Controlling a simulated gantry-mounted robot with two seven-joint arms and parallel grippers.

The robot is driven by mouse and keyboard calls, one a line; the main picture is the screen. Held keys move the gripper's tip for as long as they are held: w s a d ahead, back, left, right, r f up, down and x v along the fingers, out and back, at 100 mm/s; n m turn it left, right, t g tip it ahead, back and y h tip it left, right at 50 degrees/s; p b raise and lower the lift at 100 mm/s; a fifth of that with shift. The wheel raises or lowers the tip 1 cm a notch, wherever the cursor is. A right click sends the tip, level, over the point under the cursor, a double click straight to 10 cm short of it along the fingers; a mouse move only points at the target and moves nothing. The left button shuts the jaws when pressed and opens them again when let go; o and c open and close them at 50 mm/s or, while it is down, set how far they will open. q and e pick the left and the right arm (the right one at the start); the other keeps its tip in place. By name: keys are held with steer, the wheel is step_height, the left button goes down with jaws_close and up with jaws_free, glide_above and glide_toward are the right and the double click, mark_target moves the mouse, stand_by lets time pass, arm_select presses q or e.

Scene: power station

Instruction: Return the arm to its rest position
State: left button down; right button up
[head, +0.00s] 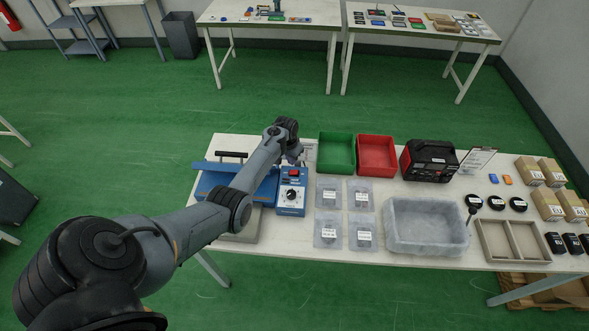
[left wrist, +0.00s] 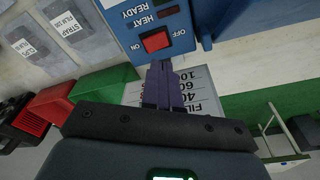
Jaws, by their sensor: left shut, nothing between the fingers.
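My left arm reaches in from the left in the head view, over the left end of the white table (head: 390,245). My left gripper (head: 299,160) is at the back edge of the blue heat-control box (head: 290,201), partly hidden by the wrist. In the left wrist view the gripper (left wrist: 162,65) is shut and empty. Its fingertips are just beside the box's red on/off switch (left wrist: 155,41); I cannot tell whether they touch. The blue box (left wrist: 172,18) fills the top middle there. My right gripper is not in view.
A blue sealer (head: 268,188) with a black handle stands left of the box. Green (head: 336,136) and red (head: 377,138) bins stand right of the gripper. A printed card (left wrist: 205,88) lies behind the fingers. Bagged parts and a clear bin (head: 427,246) lie further right.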

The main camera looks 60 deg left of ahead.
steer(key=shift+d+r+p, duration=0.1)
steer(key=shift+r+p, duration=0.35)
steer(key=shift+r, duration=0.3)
